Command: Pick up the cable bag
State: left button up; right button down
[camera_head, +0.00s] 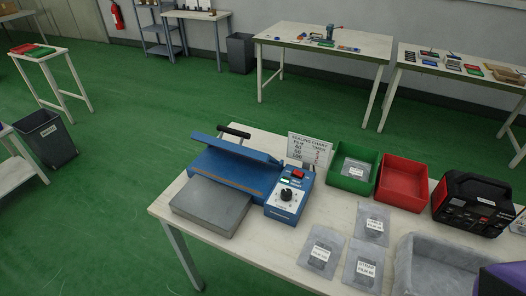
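Several clear flat bags with grey contents and printed labels lie on the near table (251,249). One bag (322,253) is at the left, one bag (371,224) is farther back, and one bag (363,267) is at the right front. Another bag (355,169) lies inside the green bin (368,156). The labels are too small to read surely, so I cannot tell which one is the cable bag.
A blue sealing machine (240,176) with a grey plate stands left of the bags, with a sealing chart (309,149) behind it. A red bin (402,183), a black device (471,203) and a grey lined tray (438,264) are to the right. A purple object (502,281) is cut off at the corner.

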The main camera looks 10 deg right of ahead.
aim_at(373, 225)
jog(key=z, duration=1.45)
